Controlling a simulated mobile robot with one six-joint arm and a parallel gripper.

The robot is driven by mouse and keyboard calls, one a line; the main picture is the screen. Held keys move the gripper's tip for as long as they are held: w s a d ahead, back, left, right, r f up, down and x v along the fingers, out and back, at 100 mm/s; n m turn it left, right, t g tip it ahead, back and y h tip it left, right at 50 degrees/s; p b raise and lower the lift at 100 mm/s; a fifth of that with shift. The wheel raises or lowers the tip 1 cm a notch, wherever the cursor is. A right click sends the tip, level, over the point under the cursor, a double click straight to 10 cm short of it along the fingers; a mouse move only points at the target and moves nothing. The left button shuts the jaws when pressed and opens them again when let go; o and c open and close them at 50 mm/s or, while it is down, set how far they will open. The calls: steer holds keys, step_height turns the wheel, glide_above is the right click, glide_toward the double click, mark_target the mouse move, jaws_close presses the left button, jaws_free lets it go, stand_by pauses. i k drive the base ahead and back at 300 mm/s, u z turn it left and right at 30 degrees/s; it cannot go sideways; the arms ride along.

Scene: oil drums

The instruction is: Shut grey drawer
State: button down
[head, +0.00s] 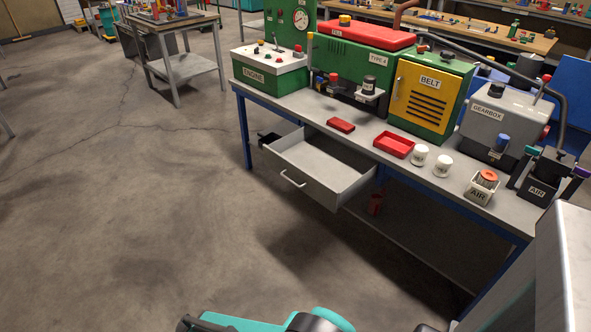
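The grey drawer (292,200) sits under the workbench top (283,100) and is pulled well out towards the front left. Its inside looks empty from here. A pale bar handle (292,179) is on its front panel. Teal and black parts of my arm show at the bottom edge, well apart from the drawer. My gripper's fingertips cannot be made out in this view.
On the bench stand a green engine box (270,70), a yellow belt door (418,97), a grey gearbox (490,115), a red tray (394,144) and white jars (419,155). Concrete floor (130,220) is clear left and in front of the drawer.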

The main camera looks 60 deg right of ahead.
mark_target(329, 170)
steer(key=i, duration=0.85)
steer(key=u, duration=0.05)
